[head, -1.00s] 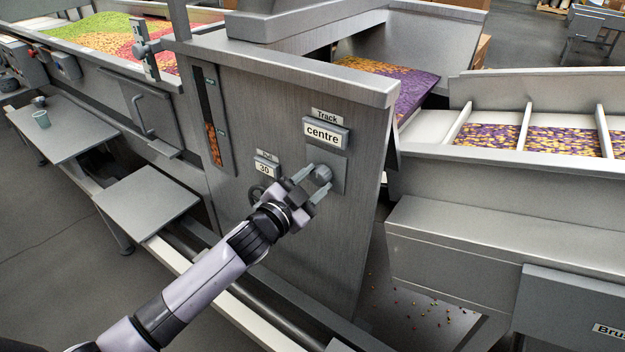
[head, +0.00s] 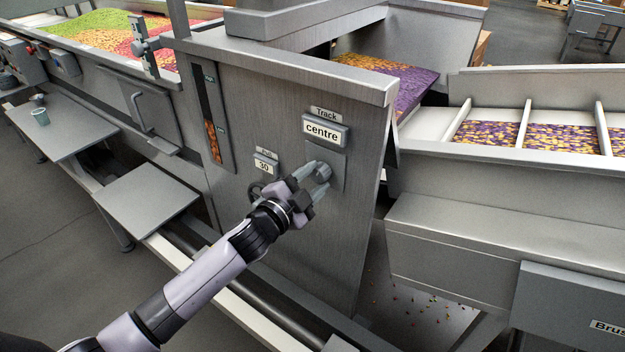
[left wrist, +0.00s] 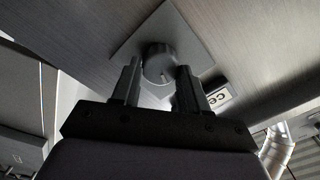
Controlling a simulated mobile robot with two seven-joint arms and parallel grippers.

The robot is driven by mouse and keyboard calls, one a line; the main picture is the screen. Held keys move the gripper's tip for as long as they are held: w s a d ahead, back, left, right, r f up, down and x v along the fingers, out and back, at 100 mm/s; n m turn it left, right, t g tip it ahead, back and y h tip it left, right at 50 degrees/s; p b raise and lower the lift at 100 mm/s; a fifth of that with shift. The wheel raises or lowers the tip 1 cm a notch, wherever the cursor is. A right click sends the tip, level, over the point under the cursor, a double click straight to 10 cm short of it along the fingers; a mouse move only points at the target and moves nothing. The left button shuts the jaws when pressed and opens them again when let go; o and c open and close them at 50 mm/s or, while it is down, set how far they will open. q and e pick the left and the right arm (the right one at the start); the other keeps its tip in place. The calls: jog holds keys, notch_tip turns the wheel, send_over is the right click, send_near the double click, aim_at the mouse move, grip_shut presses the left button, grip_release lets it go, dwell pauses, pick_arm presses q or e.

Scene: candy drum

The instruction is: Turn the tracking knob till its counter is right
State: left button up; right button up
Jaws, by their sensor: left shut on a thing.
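The tracking knob (head: 322,171) is a grey round knob on a square plate, on the steel end panel below the Track counter (head: 325,131). The counter reads "centre". My left gripper (head: 318,178) is at the knob, with one finger on either side, and is shut on it. In the left wrist view the dark knob (left wrist: 159,65) shows between the two fingers, in front of its plate (left wrist: 187,42). Part of the counter (left wrist: 220,98) shows there too. My right gripper is not in view.
A second counter (head: 265,166) reading 30 sits left of the knob, with a dark handwheel (head: 256,192) below it, partly behind my gripper. A candy level window (head: 211,120) is further left. A grey side table (head: 147,205) stands at lower left.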

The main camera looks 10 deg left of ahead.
pick_arm(q)
jog(key=o, duration=1.1)
jog(key=shift+c, duration=0.2)
jog(key=v, duration=0.7)
jog(key=s+a+f+n+g+y, duration=0.2)
jog(key=s+f+n, duration=0.4)
jog(key=s+f, duration=0.3)
jog(key=s+a+f+n+g+y+p, duration=0.1)
jog(key=s+a+f+n+g+y, duration=0.1)
jog(key=s+f+n, duration=0.4)
jog(key=s+a+f+g, duration=0.1)
jog(key=s+f, duration=0.3)
jog(key=s, duration=0.5)
jog(key=shift+s+n+g+y, duration=0.15)
jog(key=shift+n+g+y, duration=0.2)
jog(key=shift+g, duration=0.25)
